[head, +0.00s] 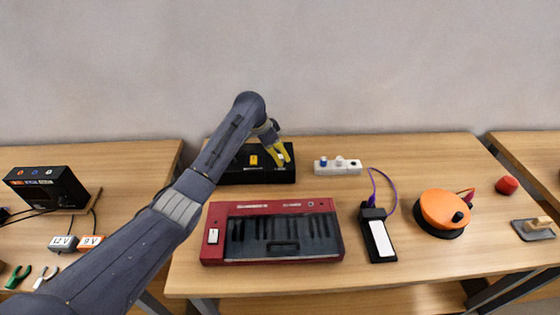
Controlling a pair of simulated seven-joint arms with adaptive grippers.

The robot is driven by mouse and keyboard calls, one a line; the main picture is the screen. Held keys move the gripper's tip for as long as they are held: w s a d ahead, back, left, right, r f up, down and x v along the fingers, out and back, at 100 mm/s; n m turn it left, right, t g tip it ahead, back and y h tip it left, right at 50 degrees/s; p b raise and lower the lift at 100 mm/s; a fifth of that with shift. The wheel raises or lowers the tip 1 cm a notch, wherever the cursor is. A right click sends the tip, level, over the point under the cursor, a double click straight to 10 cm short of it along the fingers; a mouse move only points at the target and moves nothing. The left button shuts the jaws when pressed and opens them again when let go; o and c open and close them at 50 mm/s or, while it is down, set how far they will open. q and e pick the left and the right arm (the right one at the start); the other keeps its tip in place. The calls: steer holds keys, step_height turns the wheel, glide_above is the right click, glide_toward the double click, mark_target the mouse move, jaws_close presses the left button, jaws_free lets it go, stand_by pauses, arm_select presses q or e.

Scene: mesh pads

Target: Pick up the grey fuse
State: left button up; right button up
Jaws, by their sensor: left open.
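My left arm reaches in from the lower left to the back of the middle table. My left gripper (284,158), with yellow fingers, is open over the right part of a black box (230,177). A small yellow piece (253,160) sits on the box, left of the fingers. I cannot make out a grey fuse; my arm and fingers cover part of the box top. A white block (350,169) to the right carries a blue piece (323,161) and small pale pieces, too small to identify. My right gripper is out of view.
A red keyboard (325,210) lies in front of the box. A black device with a white top (381,238) and purple cable, an orange round device (440,208) and a red cylinder (507,185) are to the right. The table's back right is clear.

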arm_select(q)
steer(key=shift+x, duration=1.3)
jaws_close()
